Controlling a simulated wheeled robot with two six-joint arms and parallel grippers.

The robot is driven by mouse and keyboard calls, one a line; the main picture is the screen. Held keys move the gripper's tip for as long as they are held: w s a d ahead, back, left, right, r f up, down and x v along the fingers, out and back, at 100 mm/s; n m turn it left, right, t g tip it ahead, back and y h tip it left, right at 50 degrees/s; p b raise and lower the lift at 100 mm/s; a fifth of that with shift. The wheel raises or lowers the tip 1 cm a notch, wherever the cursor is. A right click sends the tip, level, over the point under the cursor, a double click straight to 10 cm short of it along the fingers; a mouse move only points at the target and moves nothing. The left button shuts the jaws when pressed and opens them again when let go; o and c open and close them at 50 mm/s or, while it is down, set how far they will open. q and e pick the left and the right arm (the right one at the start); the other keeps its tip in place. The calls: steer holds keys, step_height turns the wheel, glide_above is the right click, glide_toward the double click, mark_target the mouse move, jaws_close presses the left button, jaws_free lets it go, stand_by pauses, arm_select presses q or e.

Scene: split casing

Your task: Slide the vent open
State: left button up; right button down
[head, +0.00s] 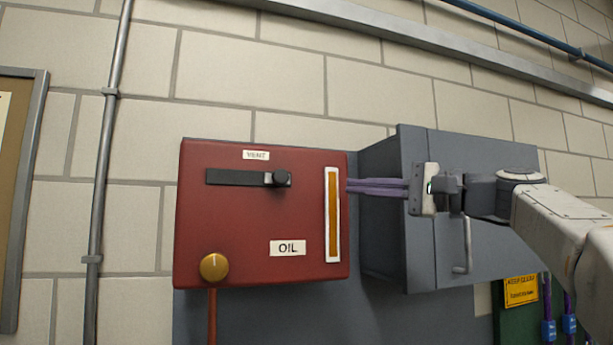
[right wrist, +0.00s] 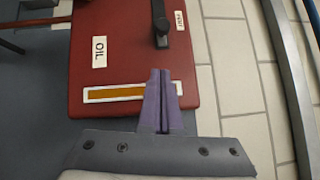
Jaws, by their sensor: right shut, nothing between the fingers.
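The red casing (head: 230,230) hangs on the wall with a VENT label (head: 256,155) near its top. Below the label is a dark horizontal vent slot (head: 232,177), with a black knob (head: 280,179) at its right end. The knob also shows in the right wrist view (right wrist: 161,26). My right gripper (head: 352,186) has its purple fingers closed together and empty, pointing left at the casing's right edge. In the right wrist view its fingertips (right wrist: 160,73) overlap the end of the gauge, apart from the knob. My left gripper is not in view.
An orange gauge (head: 333,215) in a white frame stands between the knob and my right gripper. An OIL label (head: 288,248) and a yellow round knob (head: 214,267) sit lower on the casing. A grey cabinet (head: 380,220) with a handle (head: 466,245) stands right of the casing.

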mark_target(307, 181)
arm_select(q)
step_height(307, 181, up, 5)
steer(key=p, duration=0.4)
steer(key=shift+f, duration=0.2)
arm_select(e)
steer(key=a, duration=0.3)
steer(key=w+a+r, duration=0.1)
steer(key=a, duration=0.2)
steer(key=w+a, duration=0.1)
steer(key=a, duration=0.2)
steer(key=shift+w+a+r, duration=0.15)
steer(key=shift+a+r, duration=0.05)
steer(key=shift+a, duration=0.1)
